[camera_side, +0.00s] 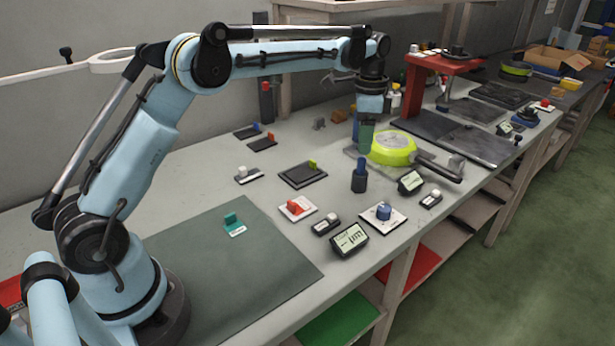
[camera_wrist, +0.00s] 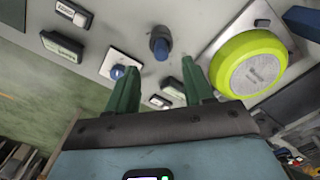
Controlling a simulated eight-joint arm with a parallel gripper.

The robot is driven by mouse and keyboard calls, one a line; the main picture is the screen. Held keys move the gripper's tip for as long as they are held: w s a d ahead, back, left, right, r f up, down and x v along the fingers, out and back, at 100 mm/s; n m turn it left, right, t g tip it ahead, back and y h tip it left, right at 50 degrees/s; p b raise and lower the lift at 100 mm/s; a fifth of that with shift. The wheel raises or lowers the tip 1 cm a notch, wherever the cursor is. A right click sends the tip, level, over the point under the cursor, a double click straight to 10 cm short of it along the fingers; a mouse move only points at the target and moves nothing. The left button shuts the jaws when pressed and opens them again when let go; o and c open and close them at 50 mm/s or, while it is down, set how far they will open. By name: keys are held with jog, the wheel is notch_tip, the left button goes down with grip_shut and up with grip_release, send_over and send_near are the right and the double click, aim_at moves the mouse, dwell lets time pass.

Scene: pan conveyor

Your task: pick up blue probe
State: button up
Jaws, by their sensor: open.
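The blue probe (camera_side: 361,165) stands upright in a dark round holder (camera_side: 359,183) on the grey bench. In the wrist view, the blue probe (camera_wrist: 158,47) shows beyond the fingertips, roughly in line with the gap between them. My gripper (camera_side: 366,145) is above the bench, just behind and above the probe in the side view. Its two green fingers are apart with nothing between them, as the wrist view of my gripper (camera_wrist: 160,70) shows. The fingers are not touching the probe.
A yellow-green round pan (camera_side: 393,147) sits close on the right. A blue knob on a white plate (camera_side: 384,213), a display (camera_side: 350,240) and another display (camera_side: 411,182) stand in front. A red stand (camera_side: 445,63) is behind. A green mat (camera_side: 230,260) has free room.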

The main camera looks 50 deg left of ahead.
aim_at(362, 158)
jog(key=shift+f, duration=3.6)
grip_shut()
